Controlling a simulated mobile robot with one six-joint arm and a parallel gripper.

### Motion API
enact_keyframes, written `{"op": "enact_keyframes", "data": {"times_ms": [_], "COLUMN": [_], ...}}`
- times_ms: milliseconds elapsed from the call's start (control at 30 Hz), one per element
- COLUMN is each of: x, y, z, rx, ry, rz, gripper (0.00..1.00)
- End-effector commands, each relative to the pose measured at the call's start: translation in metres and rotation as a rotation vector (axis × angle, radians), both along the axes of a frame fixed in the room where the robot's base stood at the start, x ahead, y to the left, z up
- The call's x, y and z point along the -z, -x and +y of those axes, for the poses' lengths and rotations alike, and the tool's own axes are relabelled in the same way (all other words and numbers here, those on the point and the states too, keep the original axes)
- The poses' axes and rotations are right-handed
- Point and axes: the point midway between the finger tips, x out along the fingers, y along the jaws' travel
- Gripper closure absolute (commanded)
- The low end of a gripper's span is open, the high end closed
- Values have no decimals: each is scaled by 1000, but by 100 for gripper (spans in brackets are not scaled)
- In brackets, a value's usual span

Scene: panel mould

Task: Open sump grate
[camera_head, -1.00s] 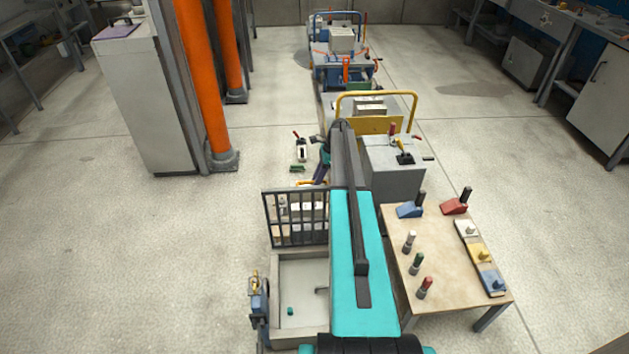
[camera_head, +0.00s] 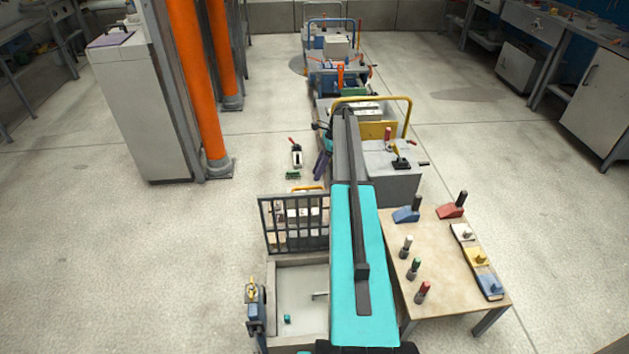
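The sump grate (camera_head: 265,228), a dark barred frame, stands upright at the far edge of a pale square sump (camera_head: 300,314). The sump lies uncovered in front of it, with a small teal block (camera_head: 287,319) on its floor. My teal and dark grey arm stretches away from me just right of the grate and hides the sump's right side. My gripper (camera_head: 323,158) is near the arm's far end, beyond the grate and apart from it. It is small and partly hidden by the arm, so its fingers cannot be made out.
A blue valve-like fitting (camera_head: 255,308) stands at the sump's left edge. A table (camera_head: 440,260) with several coloured handles is close on the right. A grey box (camera_head: 395,183) and carts stand ahead.

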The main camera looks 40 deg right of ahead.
Motion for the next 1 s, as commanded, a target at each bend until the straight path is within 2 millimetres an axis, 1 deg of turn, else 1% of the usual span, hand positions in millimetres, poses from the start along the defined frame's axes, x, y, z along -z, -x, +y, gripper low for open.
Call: {"op": "enact_keyframes", "data": {"times_ms": [33, 200, 400, 533, 800, 867, 900, 1000], "x": [-8, -32, -50, -54, -55, -55, -55, -55], "y": [0, 2, 4, 5, 5, 5, 5, 5], "z": [-5, -15, -24, -26, -26, -26, -26, -26], "rx": [1, 1, 1, 1, 1, 1, 0, -12], "ry": [2, 2, 2, 1, 1, 1, 1, 2], "rz": [-1, -1, 0, 0, 1, 1, 1, -5], "gripper": [69, 69, 69, 69, 69, 77, 84, 100]}}
